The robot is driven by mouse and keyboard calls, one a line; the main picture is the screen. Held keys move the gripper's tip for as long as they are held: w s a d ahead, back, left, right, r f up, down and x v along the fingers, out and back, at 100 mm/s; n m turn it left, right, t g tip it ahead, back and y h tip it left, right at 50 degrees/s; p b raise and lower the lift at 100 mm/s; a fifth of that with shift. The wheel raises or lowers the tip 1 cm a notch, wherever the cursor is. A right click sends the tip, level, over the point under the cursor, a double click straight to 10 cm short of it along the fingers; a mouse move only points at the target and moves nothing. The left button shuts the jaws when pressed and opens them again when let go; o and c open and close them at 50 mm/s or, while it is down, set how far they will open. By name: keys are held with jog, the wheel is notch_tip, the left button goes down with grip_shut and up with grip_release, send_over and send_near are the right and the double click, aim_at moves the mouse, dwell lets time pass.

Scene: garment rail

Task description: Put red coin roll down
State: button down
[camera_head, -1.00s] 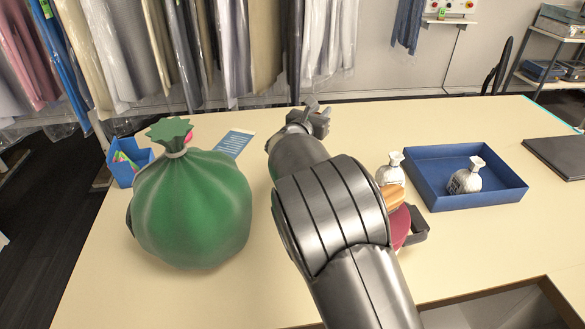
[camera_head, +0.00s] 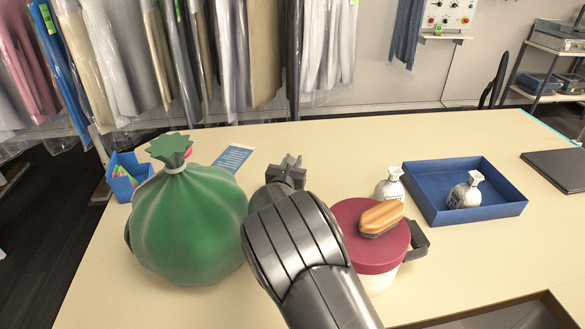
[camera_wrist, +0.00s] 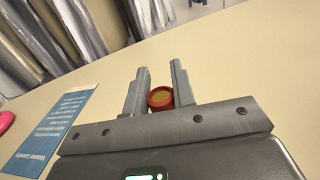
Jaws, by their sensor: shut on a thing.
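In the head view my gripper (camera_head: 291,165) is over the middle of the table, between the green sack and the red-lidded pot. The roll is hidden there by my arm and gripper. I cannot tell whether the roll touches the table.
The green sack (camera_head: 190,225) stands left, with a blue card (camera_head: 233,158) behind it and a blue bin (camera_head: 124,186) beside it. Right are a red-lidded pot (camera_head: 350,245) with a brush (camera_head: 381,217), a white pouch (camera_head: 390,186) and a blue tray (camera_head: 425,208). The back middle tabletop is clear.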

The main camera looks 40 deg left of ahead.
jog(key=shift+f, duration=1)
jog(key=shift+f, duration=0.2)
jog(key=c, duration=1.2)
grip_release()
jog(key=shift+r, duration=0.15)
jog(key=v, duration=0.3)
jog(key=shift+s+r, duration=0.1)
jog(key=shift+r, duration=0.1)
notch_tip(320, 180, up, 7)
jog(key=shift+f, duration=0.2)
